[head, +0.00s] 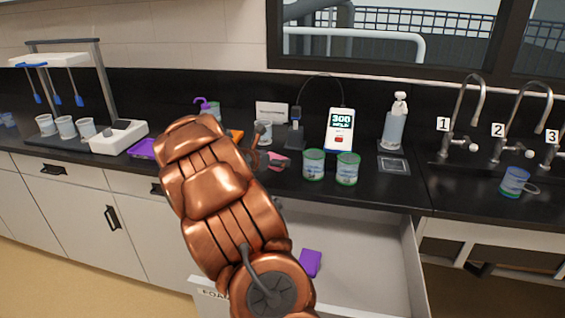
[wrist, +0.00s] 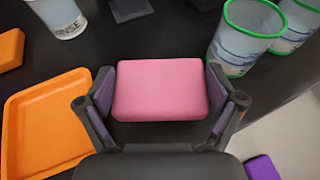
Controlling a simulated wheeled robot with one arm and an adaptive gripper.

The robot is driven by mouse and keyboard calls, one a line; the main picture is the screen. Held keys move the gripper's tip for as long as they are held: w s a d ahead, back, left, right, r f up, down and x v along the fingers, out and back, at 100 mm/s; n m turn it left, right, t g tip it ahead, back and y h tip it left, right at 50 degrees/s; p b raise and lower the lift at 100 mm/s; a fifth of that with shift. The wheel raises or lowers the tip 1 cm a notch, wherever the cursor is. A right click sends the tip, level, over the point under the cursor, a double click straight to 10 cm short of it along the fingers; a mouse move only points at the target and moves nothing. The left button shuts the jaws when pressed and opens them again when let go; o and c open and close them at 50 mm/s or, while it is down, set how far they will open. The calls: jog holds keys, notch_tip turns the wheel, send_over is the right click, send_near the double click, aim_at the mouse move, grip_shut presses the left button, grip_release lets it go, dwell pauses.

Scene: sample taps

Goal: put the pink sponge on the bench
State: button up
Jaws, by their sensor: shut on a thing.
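The pink sponge (wrist: 160,90) is a rounded block between the two dark fingers of my gripper (wrist: 160,95) in the wrist view. The fingers touch its left and right sides, so my gripper is shut on it. In the head view the sponge (head: 279,162) shows in part beyond my copper-coloured arm, over the black bench (head: 375,190). I cannot tell whether its underside touches the bench. My gripper (head: 272,163) is mostly hidden by my arm in the head view.
Two green-rimmed cups (head: 313,165) (head: 347,168) stand right of the sponge. An orange tray (wrist: 45,125) lies left of it. A white cup (head: 263,133) stands behind. Below the bench, an open drawer (head: 375,255) holds a purple block (head: 311,263). Bare bench lies near the front edge.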

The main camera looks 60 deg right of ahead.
jog(key=d, duration=0.3)
jog(key=shift+s+d+f, duration=0.1)
jog(key=shift+d+f, duration=0.1)
jog(key=shift+d, duration=0.2)
jog(key=shift+d+f+p, duration=0.15)
jog(key=shift+f, duration=0.8)
jog(key=shift+d+f+p, duration=0.15)
jog(key=shift+f, duration=0.75)
jog(key=shift+f, duration=0.15)
jog(key=o, duration=0.5)
jog(key=shift+r, duration=0.2)
jog(key=b+v, duration=0.1)
jog(key=v, duration=1.1)
